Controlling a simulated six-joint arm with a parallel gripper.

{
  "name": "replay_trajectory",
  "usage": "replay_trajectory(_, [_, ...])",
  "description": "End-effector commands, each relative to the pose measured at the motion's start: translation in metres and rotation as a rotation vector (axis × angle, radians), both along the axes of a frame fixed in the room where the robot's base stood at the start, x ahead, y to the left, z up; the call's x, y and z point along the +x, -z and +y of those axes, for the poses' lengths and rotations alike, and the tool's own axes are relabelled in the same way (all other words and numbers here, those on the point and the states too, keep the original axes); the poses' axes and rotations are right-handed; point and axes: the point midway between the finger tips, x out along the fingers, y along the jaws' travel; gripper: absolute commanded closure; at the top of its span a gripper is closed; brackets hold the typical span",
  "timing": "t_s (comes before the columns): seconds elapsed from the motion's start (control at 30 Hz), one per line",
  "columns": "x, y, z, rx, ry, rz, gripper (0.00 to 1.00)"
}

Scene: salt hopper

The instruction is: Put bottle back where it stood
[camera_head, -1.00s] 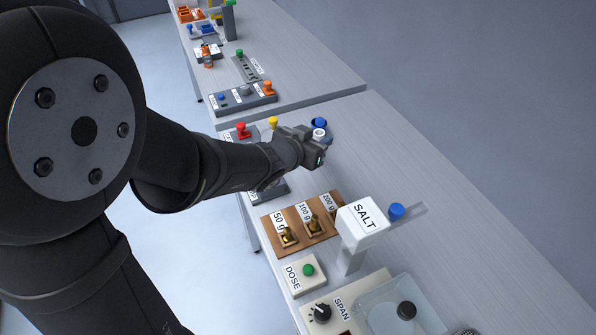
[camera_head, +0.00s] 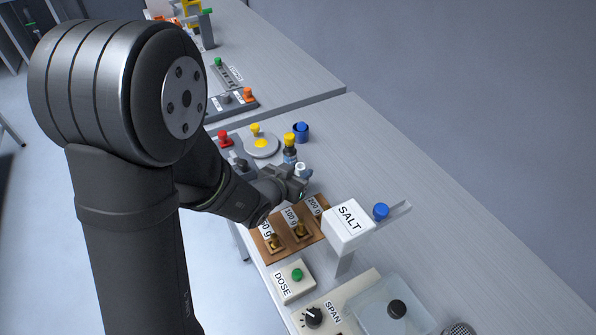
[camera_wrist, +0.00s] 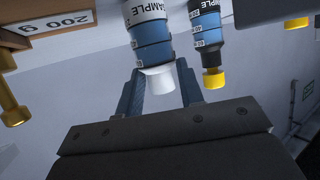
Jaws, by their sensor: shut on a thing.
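My gripper (camera_head: 290,186) is shut on a white-capped bottle (camera_head: 301,171), just behind the weight board. In the wrist view, the bottle (camera_wrist: 152,38) has a blue body and a SAMPLE label, and my fingers (camera_wrist: 160,90) close on either side near its cap. The picture there is upside down. I cannot tell whether its base touches the bench. A yellow-capped bottle (camera_head: 289,150) stands close behind it; it also shows beside the held one in the wrist view (camera_wrist: 208,40), apart from my fingers.
A blue cup (camera_head: 302,132) and a round plate (camera_head: 262,147) with yellow are farther back. A wooden weight board (camera_head: 285,245), the SALT hopper (camera_head: 348,222) and a DOSE box (camera_head: 291,283) lie nearer. The bench at right (camera_head: 400,160) is clear.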

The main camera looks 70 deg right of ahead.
Motion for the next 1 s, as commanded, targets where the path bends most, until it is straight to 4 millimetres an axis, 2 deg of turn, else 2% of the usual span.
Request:
replay_trajectory(0.37, [0.000, 0.004, 0.000, 0.000, 0.001, 0.000, 0.93])
replay_trajectory(0.4, [0.000, 0.003, 0.000, 0.000, 0.000, -0.001, 0.58])
replay_trajectory(0.47, [0.000, 0.003, 0.000, 0.000, 0.000, -0.001, 0.46])
replay_trajectory(0.5, [0.000, 0.003, 0.000, 0.000, 0.000, -0.001, 0.44])
replay_trajectory(0.87, [0.000, -0.001, 0.000, -0.002, 0.000, 0.000, 0.44])
replay_trajectory(1.0, [0.005, -0.008, 0.016, -0.001, -0.001, -0.001, 0.44])
